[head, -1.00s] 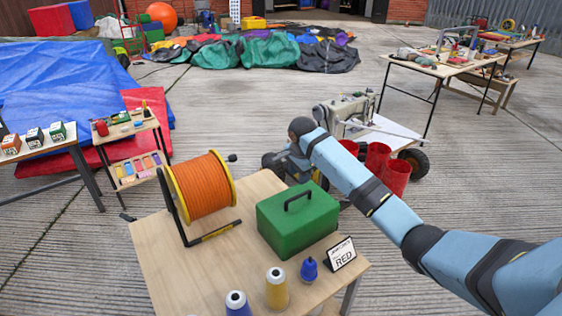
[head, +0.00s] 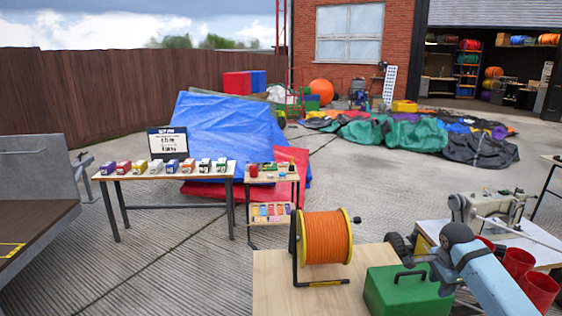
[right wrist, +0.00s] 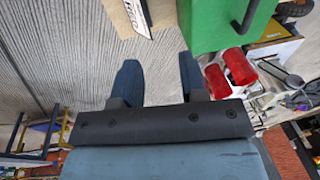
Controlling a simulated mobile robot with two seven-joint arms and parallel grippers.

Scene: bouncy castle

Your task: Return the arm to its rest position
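My right arm (head: 488,280) comes in from the lower right of the head view, bent at a dark rounded joint. Its gripper is mostly hidden behind the arm there, near the right side of the green toolbox (head: 395,293). In the right wrist view, my right gripper (right wrist: 158,65) has its two blue fingers spread apart, with only concrete floor seen between them. The green toolbox also shows at the top of that view (right wrist: 212,25), apart from the fingers. My left gripper is not in view.
The wooden table (head: 270,284) carries an orange cable reel (head: 327,238). Red buckets (head: 540,290) and a sewing machine (head: 490,208) stand to the right. A table of small boxes (head: 165,175) is at left. Concrete floor is open between the tables.

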